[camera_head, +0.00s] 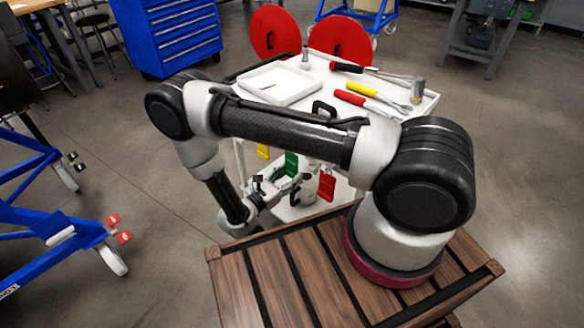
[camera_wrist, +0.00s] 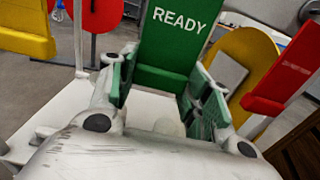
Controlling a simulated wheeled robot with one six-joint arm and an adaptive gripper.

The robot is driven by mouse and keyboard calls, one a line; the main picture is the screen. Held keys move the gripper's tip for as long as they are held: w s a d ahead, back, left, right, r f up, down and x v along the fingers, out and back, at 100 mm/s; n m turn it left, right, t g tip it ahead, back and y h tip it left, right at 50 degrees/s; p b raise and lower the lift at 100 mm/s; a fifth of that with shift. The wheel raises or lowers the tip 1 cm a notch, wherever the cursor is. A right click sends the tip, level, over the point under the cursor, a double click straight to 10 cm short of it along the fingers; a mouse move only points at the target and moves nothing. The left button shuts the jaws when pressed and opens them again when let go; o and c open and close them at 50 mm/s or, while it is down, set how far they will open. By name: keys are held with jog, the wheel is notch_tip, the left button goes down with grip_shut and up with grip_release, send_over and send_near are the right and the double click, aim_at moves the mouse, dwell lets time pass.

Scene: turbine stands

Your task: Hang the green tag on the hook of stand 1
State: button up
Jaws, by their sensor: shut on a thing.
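The green tag (camera_wrist: 178,38), marked READY in white, stands upright between the fingers of my gripper (camera_wrist: 165,92) in the wrist view. My gripper is shut on it near its lower part. In the head view the green tag (camera_head: 291,164) shows below the near edge of the white cart, and my gripper (camera_head: 277,187) is just in front of it. Whether the tag still rests on a holder is hidden. I cannot tell which stand is stand 1, and no hook shows clearly.
A yellow tag (camera_head: 262,151) and a red tag (camera_head: 326,186) are on either side of the green tag. The white cart (camera_head: 318,71) carries a tray (camera_head: 280,84) and several tools. A blue wheeled stand (camera_head: 45,232) is at left. Open floor (camera_head: 120,150) lies between.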

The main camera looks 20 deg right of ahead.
jog(key=shift+s+a, duration=0.3)
jog(key=shift+a, duration=0.25)
jog(key=shift+v, duration=1.25)
